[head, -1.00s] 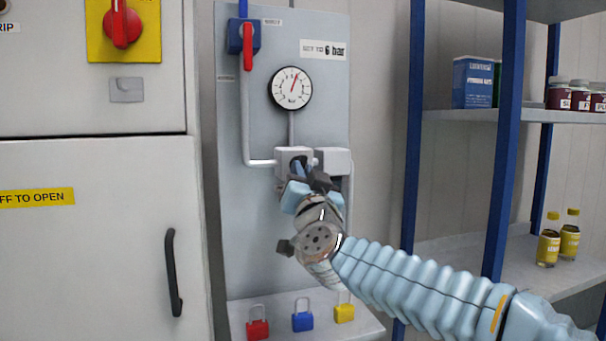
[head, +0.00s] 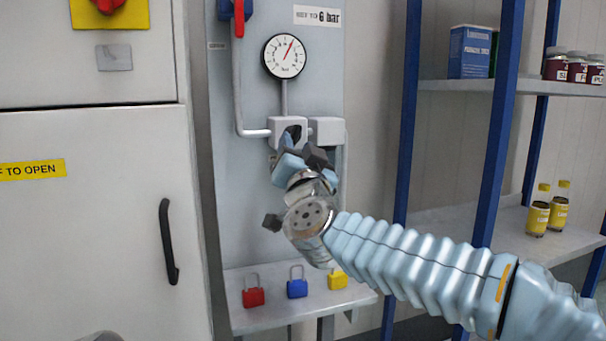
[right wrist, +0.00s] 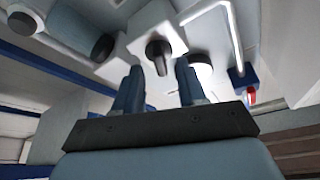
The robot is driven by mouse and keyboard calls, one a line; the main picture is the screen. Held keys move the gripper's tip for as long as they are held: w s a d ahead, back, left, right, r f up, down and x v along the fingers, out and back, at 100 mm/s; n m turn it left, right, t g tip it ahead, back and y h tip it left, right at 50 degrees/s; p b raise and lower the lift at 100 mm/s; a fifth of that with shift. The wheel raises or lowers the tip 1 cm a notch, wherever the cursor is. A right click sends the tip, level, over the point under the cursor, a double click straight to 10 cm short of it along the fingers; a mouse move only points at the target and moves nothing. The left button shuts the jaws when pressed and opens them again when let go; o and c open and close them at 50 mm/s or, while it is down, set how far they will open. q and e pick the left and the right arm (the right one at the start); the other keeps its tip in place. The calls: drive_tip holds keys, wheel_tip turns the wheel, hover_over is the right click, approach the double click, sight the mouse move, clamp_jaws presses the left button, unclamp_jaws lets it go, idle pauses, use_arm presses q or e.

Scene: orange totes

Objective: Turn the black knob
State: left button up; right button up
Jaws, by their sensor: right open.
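The black knob (right wrist: 158,54) sticks out from a white block (right wrist: 157,30) in the right wrist view. In the head view the white block (head: 276,127) is below the gauge, and the knob (head: 294,131) shows only as a dark patch above my gripper. My right gripper (head: 303,162) is just in front of and below the block. In the right wrist view its fingers (right wrist: 158,74) are open, with the knob's end between or just beyond the tips. I see no grip on it. The gauge (head: 284,56) needle points up and slightly right. My left gripper is not in view.
Red, blue and yellow padlocks (head: 297,288) stand on a ledge (head: 247,318) below. A red-handled blue valve (head: 226,10) is above left. A cabinet with a black handle (head: 167,240) is left. A blue-posted shelf (head: 490,140) with bottles is right.

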drive_tip(key=b+v, duration=0.2)
drive_tip(key=v, duration=0.9)
drive_tip(key=shift+s+f, duration=0.15)
drive_tip(key=shift+s, duration=0.15)
drive_tip(key=shift+d, duration=0.15)
